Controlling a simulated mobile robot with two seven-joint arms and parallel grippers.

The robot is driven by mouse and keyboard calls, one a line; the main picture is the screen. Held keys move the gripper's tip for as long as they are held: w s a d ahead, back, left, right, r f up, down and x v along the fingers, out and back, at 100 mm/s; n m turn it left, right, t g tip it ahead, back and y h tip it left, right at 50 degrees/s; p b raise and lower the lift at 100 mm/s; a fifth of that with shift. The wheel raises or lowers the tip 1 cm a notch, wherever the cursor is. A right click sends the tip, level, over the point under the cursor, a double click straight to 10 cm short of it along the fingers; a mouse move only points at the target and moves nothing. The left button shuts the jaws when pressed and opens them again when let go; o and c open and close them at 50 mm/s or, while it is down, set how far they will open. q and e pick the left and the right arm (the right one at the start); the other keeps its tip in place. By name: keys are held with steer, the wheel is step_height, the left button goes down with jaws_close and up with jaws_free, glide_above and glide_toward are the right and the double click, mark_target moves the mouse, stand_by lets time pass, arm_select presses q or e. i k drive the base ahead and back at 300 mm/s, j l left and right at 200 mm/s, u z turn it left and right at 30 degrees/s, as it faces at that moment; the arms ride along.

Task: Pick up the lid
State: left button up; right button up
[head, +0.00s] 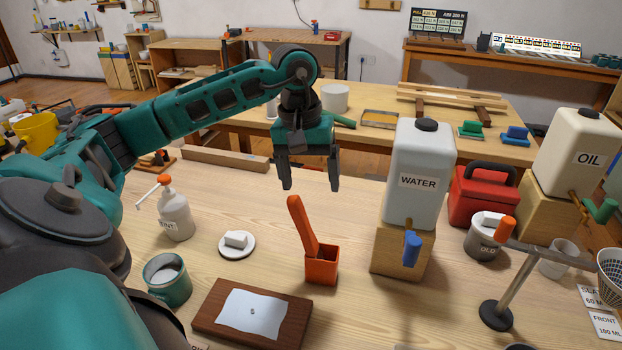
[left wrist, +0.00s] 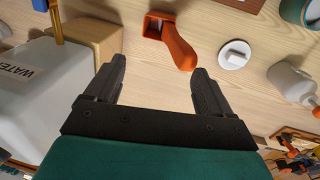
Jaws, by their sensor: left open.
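A round white lid (head: 237,245) with a block-shaped handle lies flat on the wooden table, left of an orange box; it also shows in the left wrist view (left wrist: 235,54). My left gripper (head: 310,186) is open and empty, held above the table, to the right of the lid and apart from it. In the left wrist view its fingers (left wrist: 158,66) point down toward the table, with the lid beyond the right finger. A teal mug (head: 167,281) with pale contents stands to the lid's lower left. My right gripper is not in view.
An orange box with an upright orange handle (head: 321,262) stands below my left gripper. The WATER container (head: 418,165) on its wooden block is to the right.

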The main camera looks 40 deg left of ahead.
mark_target(236, 244)
steer(key=k, duration=1)
